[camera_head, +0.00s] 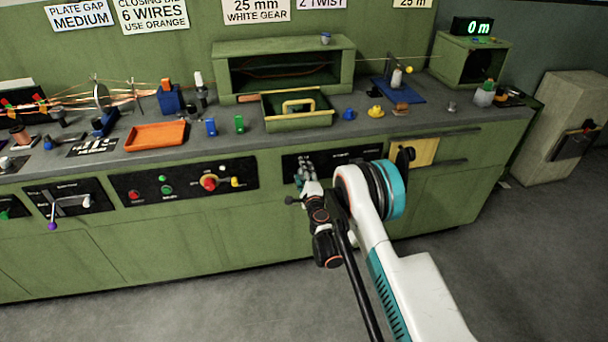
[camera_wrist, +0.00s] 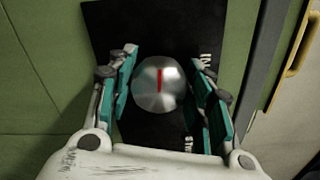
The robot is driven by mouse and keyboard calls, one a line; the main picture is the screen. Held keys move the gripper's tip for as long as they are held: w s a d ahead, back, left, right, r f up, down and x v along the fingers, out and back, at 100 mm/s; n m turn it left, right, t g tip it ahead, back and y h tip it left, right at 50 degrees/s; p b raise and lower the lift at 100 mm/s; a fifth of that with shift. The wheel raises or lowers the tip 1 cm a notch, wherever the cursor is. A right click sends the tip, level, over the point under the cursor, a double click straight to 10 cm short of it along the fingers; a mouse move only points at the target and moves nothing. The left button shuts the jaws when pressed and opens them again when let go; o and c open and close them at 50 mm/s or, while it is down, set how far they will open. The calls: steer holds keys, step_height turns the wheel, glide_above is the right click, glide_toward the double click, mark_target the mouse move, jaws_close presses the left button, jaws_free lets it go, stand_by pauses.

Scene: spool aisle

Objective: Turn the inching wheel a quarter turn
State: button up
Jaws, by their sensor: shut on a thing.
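The inching wheel (camera_wrist: 152,88) is a round silver metal knob with a red line on its face. The line stands nearly upright in the wrist view. The wheel sits on a black panel (camera_wrist: 108,20), which also shows on the cabinet front in the head view (camera_head: 370,152). My gripper (camera_head: 306,172) is at this panel, with its teal-padded fingers on both sides of the wheel in the wrist view (camera_wrist: 164,84). It is shut on the wheel. In the head view my gripper hides the wheel.
Left of my gripper is a panel (camera_head: 150,183) with buttons and a red-yellow lever. Farther left is a crank with a purple knob (camera_head: 53,225). An ochre plate (camera_head: 425,152) and dark handle are close on the right. The worktop above holds an orange tray (camera_head: 157,136) and a green tray (camera_head: 298,123).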

mark_target(304, 146)
steer(key=shift+d, duration=0.1)
steer(key=o, duration=1)
steer(key=shift+o, duration=0.2)
steer(key=shift+o, duration=1.4)
steer(key=r, duration=0.4)
steer(key=a+r, duration=0.1)
steer(key=r, duration=0.2)
steer(key=shift+w, duration=0.2)
steer(key=shift+s+d+r, duration=0.1)
steer(key=shift+d+r, duration=0.9)
steer(key=shift+r, duration=0.2)
steer(key=shift+c, duration=1.4)
steer(key=shift+a, duration=0.15)
steer(key=shift+s+a+r, duration=0.1)
steer(key=shift+r, duration=0.25)
steer(key=shift+a+f, duration=0.1)
steer(key=shift+a, duration=0.1)
